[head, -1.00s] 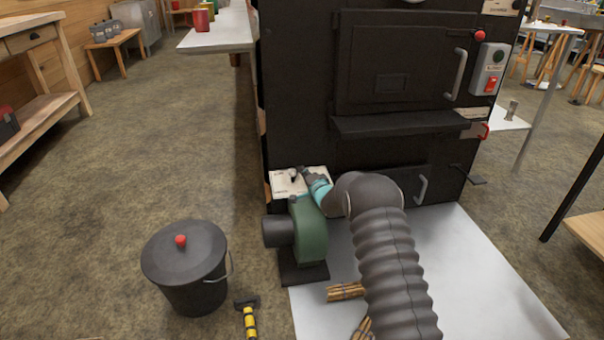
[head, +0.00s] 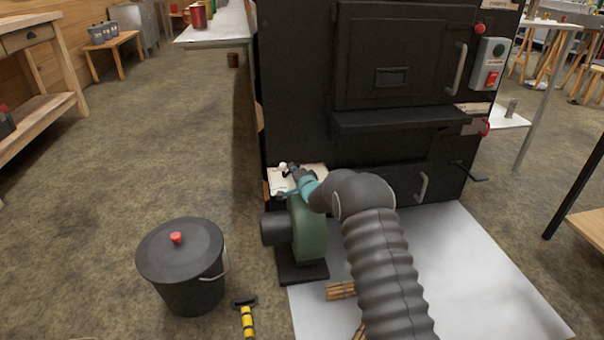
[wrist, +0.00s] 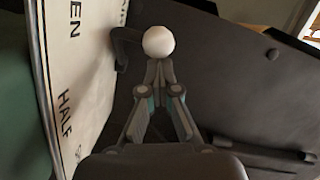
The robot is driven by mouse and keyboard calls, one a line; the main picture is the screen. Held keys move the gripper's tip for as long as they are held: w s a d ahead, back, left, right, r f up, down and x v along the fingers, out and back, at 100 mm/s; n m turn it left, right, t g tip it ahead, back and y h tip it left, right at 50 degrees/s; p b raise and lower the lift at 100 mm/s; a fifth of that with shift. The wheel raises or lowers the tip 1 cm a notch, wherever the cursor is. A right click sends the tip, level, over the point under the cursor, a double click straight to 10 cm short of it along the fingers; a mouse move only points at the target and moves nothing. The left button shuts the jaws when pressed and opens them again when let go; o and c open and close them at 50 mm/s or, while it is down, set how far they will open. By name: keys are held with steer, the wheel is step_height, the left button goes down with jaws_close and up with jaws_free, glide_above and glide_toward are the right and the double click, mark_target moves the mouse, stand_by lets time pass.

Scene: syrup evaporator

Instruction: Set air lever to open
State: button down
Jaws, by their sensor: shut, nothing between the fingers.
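The air lever has a white ball knob (wrist: 158,41) on a dark bent arm (wrist: 125,45). It stands out from a cream label plate (wrist: 85,70) with the words "OPEN" and "HALF" readable. The lever arm is nearer the "OPEN" end; its exact setting I cannot tell. In the head view the knob (head: 283,167) shows small above the plate (head: 284,185), by the green blower. My gripper (wrist: 158,75) is shut and empty, its tips right at the knob; whether they touch I cannot tell. It also shows in the head view (head: 291,170).
The green blower (head: 310,232) stands below the plate, against the black evaporator front (head: 390,60). A lidded black bucket (head: 180,252) and a yellow-handled tool (head: 246,318) are on the floor at left. Wood bundles (head: 340,290) lie on the pale floor sheet.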

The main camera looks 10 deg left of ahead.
steer(key=shift+s+a+r, duration=0.1)
steer(key=shift+a+r, duration=0.05)
steer(key=shift+a, duration=0.15)
